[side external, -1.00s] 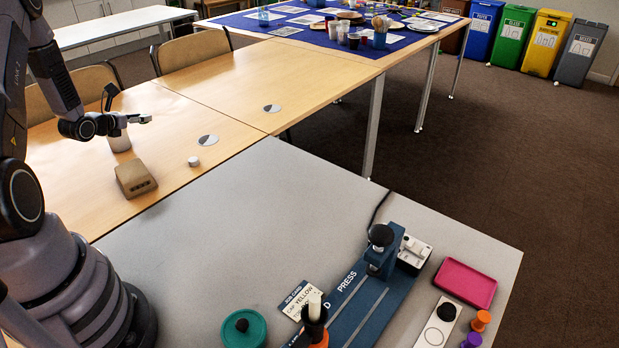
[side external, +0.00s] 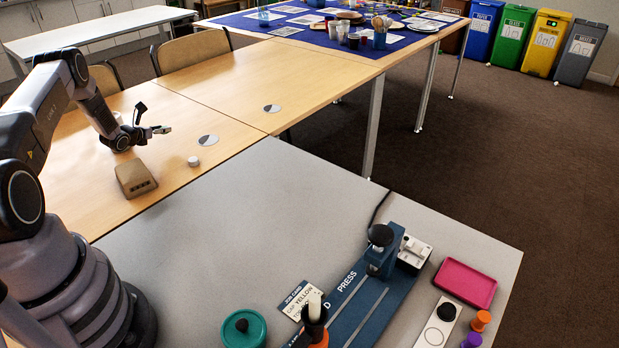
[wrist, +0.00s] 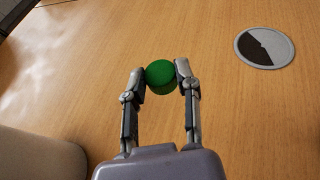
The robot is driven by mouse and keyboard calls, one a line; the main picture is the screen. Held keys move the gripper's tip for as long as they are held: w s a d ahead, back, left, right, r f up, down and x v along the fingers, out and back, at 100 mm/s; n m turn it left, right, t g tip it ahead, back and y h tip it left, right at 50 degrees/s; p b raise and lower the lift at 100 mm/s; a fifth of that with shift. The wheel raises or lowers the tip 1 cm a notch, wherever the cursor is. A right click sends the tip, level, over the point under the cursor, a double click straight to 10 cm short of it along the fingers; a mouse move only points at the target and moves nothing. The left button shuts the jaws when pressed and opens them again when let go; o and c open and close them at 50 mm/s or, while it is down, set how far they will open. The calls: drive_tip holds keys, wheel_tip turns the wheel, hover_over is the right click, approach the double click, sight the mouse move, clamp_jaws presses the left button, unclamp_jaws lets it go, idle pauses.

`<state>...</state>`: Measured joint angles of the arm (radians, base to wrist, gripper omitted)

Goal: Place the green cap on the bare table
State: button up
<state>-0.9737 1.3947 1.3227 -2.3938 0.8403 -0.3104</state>
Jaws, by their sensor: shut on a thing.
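In the wrist view the green cap (wrist: 161,77) is between the two fingertips of my gripper (wrist: 161,80), which is shut on it. Wood tabletop shows beneath the cap; I cannot tell how high above it the cap is. In the side view my gripper (side external: 163,130) is over the wood table (side external: 235,85) at the left, and the cap is too small to make out there.
A tan block (side external: 135,178), a small white cylinder (side external: 193,161) and two grey-and-dark discs (side external: 208,140) (side external: 272,108) are on the wood table. The grey table (side external: 260,220) in front holds a blue press (side external: 380,262) and a pink tray (side external: 465,284).

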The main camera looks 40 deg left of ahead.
drive_tip(key=shift+w+a+f, duration=0.1)
drive_tip(key=shift+f, duration=1.6)
drive_tip(key=o, duration=0.6)
drive_tip(key=shift+f, duration=0.1)
drive_tip(key=shift+o, duration=0.2)
